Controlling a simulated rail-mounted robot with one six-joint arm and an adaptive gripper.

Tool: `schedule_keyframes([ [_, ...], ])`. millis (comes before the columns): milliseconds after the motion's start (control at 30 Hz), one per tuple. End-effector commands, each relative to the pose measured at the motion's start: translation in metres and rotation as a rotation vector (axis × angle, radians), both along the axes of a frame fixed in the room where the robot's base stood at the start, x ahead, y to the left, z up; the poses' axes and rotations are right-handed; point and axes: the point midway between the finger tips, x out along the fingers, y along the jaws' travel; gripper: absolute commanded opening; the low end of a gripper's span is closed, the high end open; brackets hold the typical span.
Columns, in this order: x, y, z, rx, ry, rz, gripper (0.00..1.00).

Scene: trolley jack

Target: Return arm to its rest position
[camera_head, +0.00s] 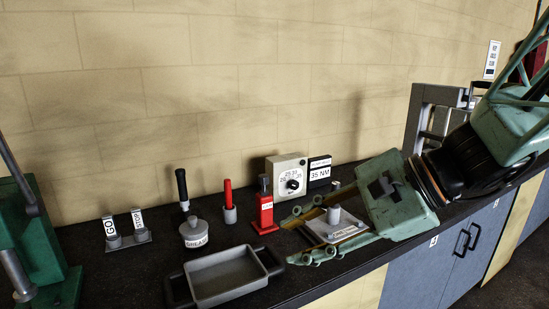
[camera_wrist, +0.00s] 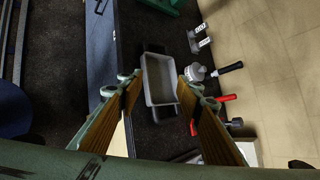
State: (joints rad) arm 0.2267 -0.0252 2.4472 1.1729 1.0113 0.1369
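My gripper (camera_head: 290,240) is at the end of my green arm, low over the dark bench on the right side of the head view. Its two fingers are spread apart. In the wrist view my gripper (camera_wrist: 158,84) shows nothing held between its wood-coloured finger pads. The grey tray (camera_wrist: 160,78) appears beyond the fingertips there. In the head view a light plate with a grey post (camera_head: 334,216) shows between the fingers. I cannot tell whether they touch it.
On the bench (camera_head: 125,270) are the tray (camera_head: 228,278), a grease pot (camera_head: 194,233), a black-handled tool (camera_head: 182,188), a red-handled tool (camera_head: 228,200), a red bottle jack (camera_head: 265,208), a dial box (camera_head: 288,176) marked 35 NM alongside and GO tags (camera_head: 110,230). A green machine (camera_head: 35,245) stands left.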

Motion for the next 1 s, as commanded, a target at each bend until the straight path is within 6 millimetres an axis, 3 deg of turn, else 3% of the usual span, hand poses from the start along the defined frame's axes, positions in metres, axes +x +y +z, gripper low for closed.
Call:
schedule_keyframes([
  [467,-0.09,-0.011,-0.004,-0.28,-0.135,0.294,0.33],
  [1000,-0.164,-0.061,-0.008,-0.619,-0.295,0.594,0.33],
])
